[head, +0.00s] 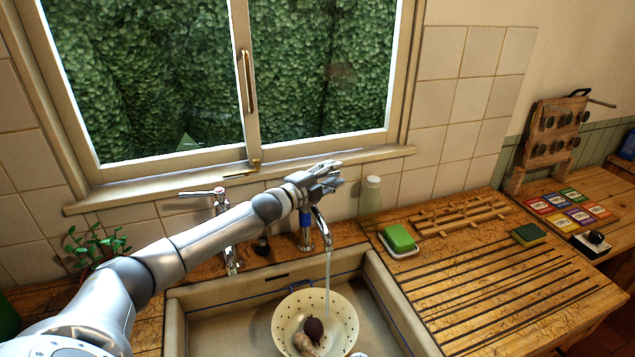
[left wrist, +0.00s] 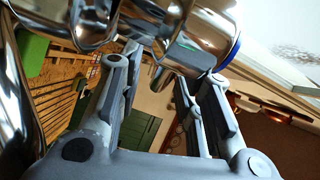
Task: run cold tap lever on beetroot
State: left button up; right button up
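The cold tap (head: 306,228) with a blue collar stands behind the sink, and water runs from its spout. Its chrome body and blue ring (left wrist: 232,52) fill the top of the left wrist view. My left gripper (head: 328,181) is at the top of this tap; its fingers (left wrist: 158,75) are apart, with the chrome close beyond them. The gripper hides the lever in the head view, and I cannot tell whether they touch. The dark beetroot (head: 314,327) lies in a cream colander (head: 286,310) in the sink. The stream falls into the colander close to the beetroot. My right gripper is not in view.
A second tap (head: 218,197) stands left, behind my forearm. A pale brownish item (head: 303,344) lies beside the beetroot. A bottle (head: 370,196) and a green soap (head: 398,237) stand right of the tap. The grooved drainboard (head: 500,290) is mostly clear. The window sill is behind.

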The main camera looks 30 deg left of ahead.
pick_arm(q)
jog(key=v, duration=1.1)
jog(key=shift+s, duration=0.3)
dwell(0.3)
jog(key=shift+d, duration=0.1)
dwell(0.4)
